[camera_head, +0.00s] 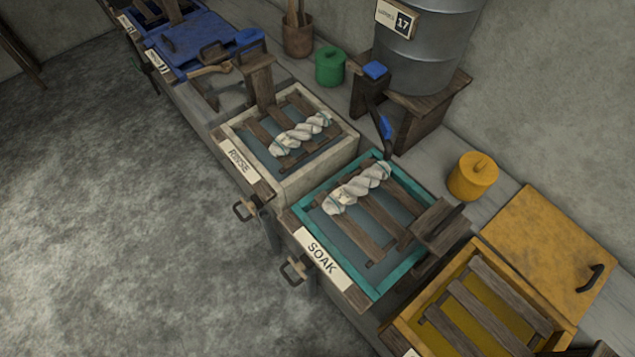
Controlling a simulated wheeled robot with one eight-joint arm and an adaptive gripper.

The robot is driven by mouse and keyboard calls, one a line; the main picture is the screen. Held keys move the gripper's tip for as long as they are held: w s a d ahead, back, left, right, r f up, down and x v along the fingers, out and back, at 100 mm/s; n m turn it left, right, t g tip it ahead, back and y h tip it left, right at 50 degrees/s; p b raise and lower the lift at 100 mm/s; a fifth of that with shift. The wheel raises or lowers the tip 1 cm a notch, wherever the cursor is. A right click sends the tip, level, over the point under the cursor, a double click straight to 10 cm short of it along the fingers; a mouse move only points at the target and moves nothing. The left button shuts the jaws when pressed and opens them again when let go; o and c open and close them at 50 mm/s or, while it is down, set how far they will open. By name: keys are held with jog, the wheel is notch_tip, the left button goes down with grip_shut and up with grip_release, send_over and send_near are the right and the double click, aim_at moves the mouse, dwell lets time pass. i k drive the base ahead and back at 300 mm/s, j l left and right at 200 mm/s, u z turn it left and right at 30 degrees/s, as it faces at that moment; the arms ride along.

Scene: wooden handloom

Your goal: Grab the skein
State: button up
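Two white twisted skeins are in view. One skein (357,187) lies across the wooden slats at the back of the teal-rimmed SOAK basin (303,229). Another skein (300,134) lies on the slats of the pale RINSE basin (318,174), up and left of the first. Both rest at a slant, higher on the right. My gripper is not in this view, so its state does not show.
A yellow vat (404,338) with slats and an open lid (552,254) stands at lower right. A yellow pot (472,177), green pot (330,66) and metal barrel (427,50) line the back. Blue vats (190,45) stand far left. The floor (110,220) is clear.

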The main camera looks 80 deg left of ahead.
aim_at(335, 202)
jog(key=u, duration=2.6)
jog(key=k+j, duration=0.1)
jog(key=j, duration=0.55)
jog(key=k+j+u, duration=0.15)
jog(key=j, duration=1.2)
